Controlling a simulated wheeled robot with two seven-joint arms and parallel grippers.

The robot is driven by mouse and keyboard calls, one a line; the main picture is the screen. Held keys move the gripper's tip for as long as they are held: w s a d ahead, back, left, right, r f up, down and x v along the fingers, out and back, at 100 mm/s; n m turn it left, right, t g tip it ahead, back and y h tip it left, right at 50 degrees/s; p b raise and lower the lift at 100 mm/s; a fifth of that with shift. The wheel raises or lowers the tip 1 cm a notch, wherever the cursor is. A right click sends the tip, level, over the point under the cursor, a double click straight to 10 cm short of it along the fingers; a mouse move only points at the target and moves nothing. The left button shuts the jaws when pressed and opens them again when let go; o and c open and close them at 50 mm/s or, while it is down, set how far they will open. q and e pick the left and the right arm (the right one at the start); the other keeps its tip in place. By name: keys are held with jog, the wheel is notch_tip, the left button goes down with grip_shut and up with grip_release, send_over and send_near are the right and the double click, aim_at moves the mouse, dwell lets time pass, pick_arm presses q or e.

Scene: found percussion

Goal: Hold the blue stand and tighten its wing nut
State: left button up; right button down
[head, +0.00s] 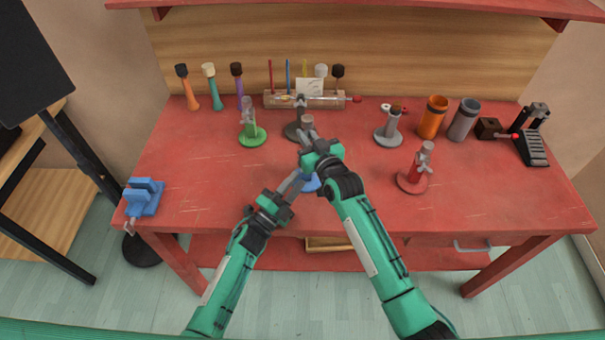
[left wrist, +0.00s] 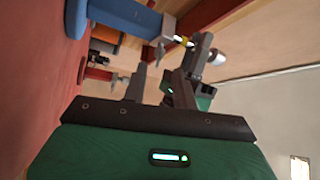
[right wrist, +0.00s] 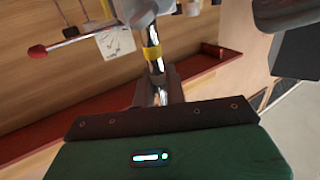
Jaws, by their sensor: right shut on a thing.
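The blue stand (head: 311,183) is on the front middle of the red bench, mostly hidden behind my grippers. The left wrist view shows its blue base and post (left wrist: 125,18), with a small metal wing nut (left wrist: 160,48) at the collar. My right gripper (head: 306,140) is shut on the stand's upper metal rod, beside a yellow band (right wrist: 152,52) and apart from the grey collar (right wrist: 138,10). My left gripper (head: 297,182) is low beside the stand. In the left wrist view its fingers (left wrist: 157,88) are apart with nothing between them, near the wing nut.
A green stand (head: 252,136), a dark stand (head: 298,131), a grey stand (head: 387,135) and a red stand (head: 412,182) surround the work spot. A blue vise (head: 145,197) is at the left edge. Orange (head: 432,118) and grey cups (head: 463,120) and a pedal (head: 532,140) are right.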

pick_arm(q)
jog(key=shift+x, duration=1.95)
jog(key=shift+f, duration=0.1)
grip_shut()
